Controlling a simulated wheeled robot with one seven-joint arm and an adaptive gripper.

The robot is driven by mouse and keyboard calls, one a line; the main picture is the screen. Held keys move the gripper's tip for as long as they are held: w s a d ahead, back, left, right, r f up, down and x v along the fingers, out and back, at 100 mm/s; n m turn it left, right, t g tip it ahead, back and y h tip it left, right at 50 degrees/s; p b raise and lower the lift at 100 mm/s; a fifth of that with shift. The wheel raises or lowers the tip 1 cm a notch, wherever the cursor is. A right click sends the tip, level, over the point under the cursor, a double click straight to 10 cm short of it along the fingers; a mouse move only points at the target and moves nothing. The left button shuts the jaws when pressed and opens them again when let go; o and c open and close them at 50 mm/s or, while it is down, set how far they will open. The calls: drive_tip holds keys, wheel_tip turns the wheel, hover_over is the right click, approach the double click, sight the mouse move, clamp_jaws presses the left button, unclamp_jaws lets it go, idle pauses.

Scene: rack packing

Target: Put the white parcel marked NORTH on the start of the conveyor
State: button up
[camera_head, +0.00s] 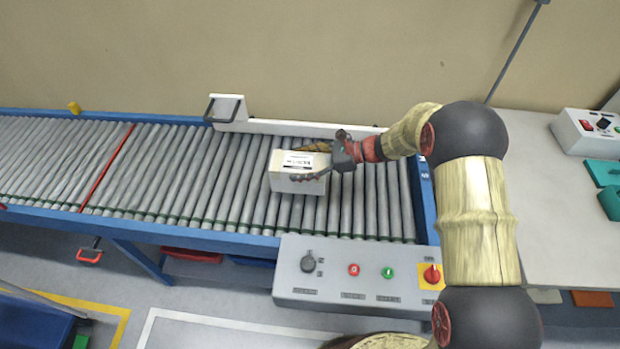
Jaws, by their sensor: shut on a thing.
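A white parcel (283,181) is on or just above the rollers near the right end of the conveyor (160,190). It has a label (298,161) on top, too small to read, so I cannot tell whether it says NORTH. My gripper (318,166) reaches in from the right and is shut on the parcel. One dark finger lies along its near side. I cannot tell whether the parcel's underside touches the rollers.
A control box (330,285) with buttons and a red switch stands at the conveyor's near edge. A white guide rail (290,127) runs along the far side. Rollers left of the parcel are clear. A pale table (565,225) with a switch box (590,130) stands at right.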

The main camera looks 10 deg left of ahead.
drive_tip(key=f, duration=0.1)
drive_tip(key=w+d+f, duration=0.1)
drive_tip(key=d+f+b, duration=0.1)
drive_tip(key=shift+w+d+f, duration=0.15)
drive_tip(key=shift+w+d, duration=0.05)
drive_tip(key=shift+w, duration=0.1)
drive_tip(key=shift+w+d+f+b, duration=0.15)
drive_tip(key=shift+f+b, duration=0.85)
drive_tip(key=shift+f, duration=0.7)
drive_tip(key=shift+f, duration=0.2)
drive_tip(key=o, duration=1.7)
drive_tip(key=shift+c, duration=0.2)
drive_tip(key=shift+o, duration=0.2)
drive_tip(key=shift+d+r, duration=0.1)
drive_tip(key=shift+r, duration=0.1)
drive_tip(key=s+p+v, duration=0.1)
drive_tip(key=p+v, duration=0.3)
drive_tip(key=v, duration=0.7)
drive_tip(key=shift+w+d+r, duration=0.15)
drive_tip(key=shift+w+d, duration=0.2)
drive_tip(key=shift+w, duration=0.05)
drive_tip(key=shift+r, duration=0.15)
